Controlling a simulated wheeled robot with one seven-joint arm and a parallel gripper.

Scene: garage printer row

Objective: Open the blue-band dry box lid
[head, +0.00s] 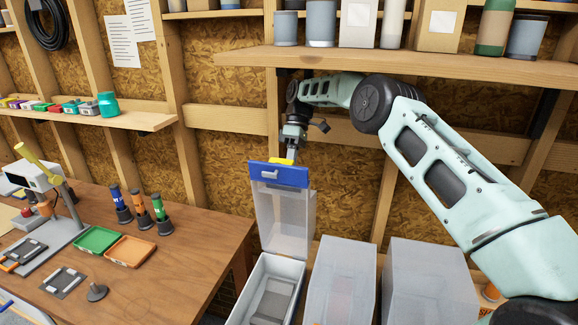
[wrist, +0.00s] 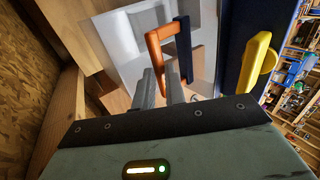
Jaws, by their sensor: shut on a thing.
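The blue-band dry box (head: 297,267) is at the lower middle of the head view, its top open and its inside showing. Its translucent lid (head: 281,225) stands upright at the back, with a blue band (head: 293,177), a small grey handle and a yellow piece (head: 284,161) along the upper edge. My gripper (head: 293,148) is at that upper edge, shut on part of the lid. In the wrist view its two grey fingers (wrist: 160,90) are close together by an orange and dark U-shaped bar (wrist: 155,55). The exact contact is hidden.
Two more translucent boxes (head: 344,270) (head: 428,275) stand to the right. A wooden shelf (head: 400,63) with containers is just above my arm. The wooden workbench (head: 190,270) on the left holds an orange tray (head: 131,250), a green tray (head: 97,239) and three bottles in dark stands.

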